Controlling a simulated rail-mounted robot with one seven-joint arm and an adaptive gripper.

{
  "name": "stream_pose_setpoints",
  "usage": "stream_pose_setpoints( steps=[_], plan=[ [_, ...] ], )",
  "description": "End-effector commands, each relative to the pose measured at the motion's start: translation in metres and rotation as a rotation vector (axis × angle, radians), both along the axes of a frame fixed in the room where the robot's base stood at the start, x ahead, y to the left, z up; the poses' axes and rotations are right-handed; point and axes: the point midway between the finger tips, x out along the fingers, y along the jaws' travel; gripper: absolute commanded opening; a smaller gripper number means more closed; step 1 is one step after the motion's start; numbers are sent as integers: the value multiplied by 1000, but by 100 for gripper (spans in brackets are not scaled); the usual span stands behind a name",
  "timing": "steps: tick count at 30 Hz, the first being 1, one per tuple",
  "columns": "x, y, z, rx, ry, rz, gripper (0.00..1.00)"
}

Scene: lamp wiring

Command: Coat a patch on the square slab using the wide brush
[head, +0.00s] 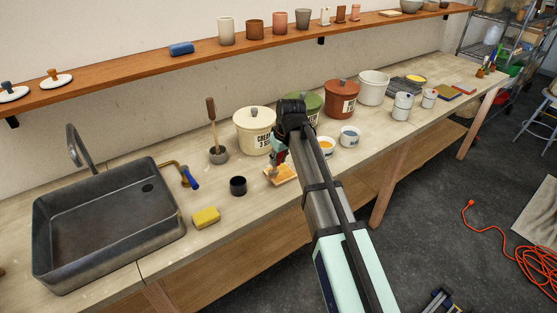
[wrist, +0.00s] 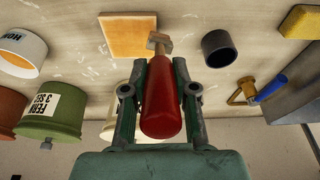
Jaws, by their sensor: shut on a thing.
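The square slab (head: 284,175) lies flat on the bench, with an orange top and a paler edge. It also shows in the wrist view (wrist: 128,38). My gripper (head: 277,160) is above the slab's back left side in the head view. In the wrist view my gripper (wrist: 160,90) is shut on the red handle of a brush (wrist: 162,108). The brush's pale tan head overlaps the slab's edge in that view; I cannot tell whether it touches. A white bowl of orange glaze (head: 326,146) stands right of the slab; it shows in the wrist view (wrist: 20,50) with a partly visible label.
A dark cup (head: 238,186) and a yellow sponge (head: 206,217) stand left of the slab. The cream (head: 254,131), green and red lidded crocks stand behind. The sink (head: 110,225) is at far left. A second white bowl (head: 349,136) is at right.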

Motion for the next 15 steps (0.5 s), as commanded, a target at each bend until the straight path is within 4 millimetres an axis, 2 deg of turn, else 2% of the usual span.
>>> stream_pose_setpoints(
  steps=[1, 15],
  plan=[
    [1, -1, 11, 1, -3, -2, 0],
    [2, -3, 53, 1, -2, -4, 0]
  ],
)
